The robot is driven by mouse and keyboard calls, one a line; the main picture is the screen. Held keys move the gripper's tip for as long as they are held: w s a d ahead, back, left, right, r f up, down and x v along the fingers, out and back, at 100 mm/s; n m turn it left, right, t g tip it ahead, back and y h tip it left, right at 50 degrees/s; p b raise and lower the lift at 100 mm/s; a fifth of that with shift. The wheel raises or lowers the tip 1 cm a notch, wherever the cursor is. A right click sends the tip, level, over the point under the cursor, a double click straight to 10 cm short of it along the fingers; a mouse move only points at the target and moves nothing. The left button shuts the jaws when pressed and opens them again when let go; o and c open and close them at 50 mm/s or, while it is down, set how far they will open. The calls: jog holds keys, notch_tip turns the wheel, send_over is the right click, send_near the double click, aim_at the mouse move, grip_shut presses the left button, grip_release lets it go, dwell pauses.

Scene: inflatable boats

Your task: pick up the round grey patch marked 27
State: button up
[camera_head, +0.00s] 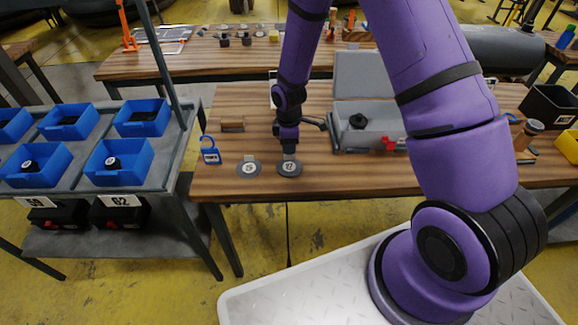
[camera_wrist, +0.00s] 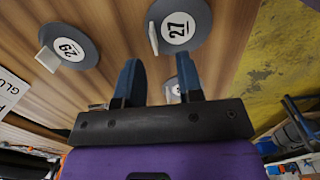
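The round grey patch marked 27 (camera_wrist: 197,16) lies flat on the wooden table in the wrist view, with a pale upright tab at its left side. In the head view a grey disc with a white label (camera_head: 289,169), which looks like 27, lies just below my gripper (camera_head: 288,150). In the wrist view my gripper (camera_wrist: 158,68) is open, its two blue-grey fingers apart with nothing clearly held between them.
Another grey disc (camera_head: 249,169) lies on the table (camera_head: 225,188) left of my gripper. A blue padlock-shaped item (camera_head: 210,156) and a wooden block (camera_head: 232,124) are further left. An open grey toolbox (camera_head: 372,140) stands right. Blue bins (camera_head: 130,175) fill the left cart.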

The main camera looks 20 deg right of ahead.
aim_at(289, 164)
jog(key=shift+w+d+f, duration=0.1)
jog(key=shift+d+f, duration=0.05)
jog(key=shift+f, duration=0.8)
jog(key=shift+w+d+f, duration=0.1)
jog(key=shift+d+f, duration=0.05)
jog(key=shift+f, duration=0.8)
jog(key=shift+w+d+f, duration=0.1)
jog(key=shift+d+f, duration=0.05)
jog(key=shift+f, duration=0.8)
grip_shut()
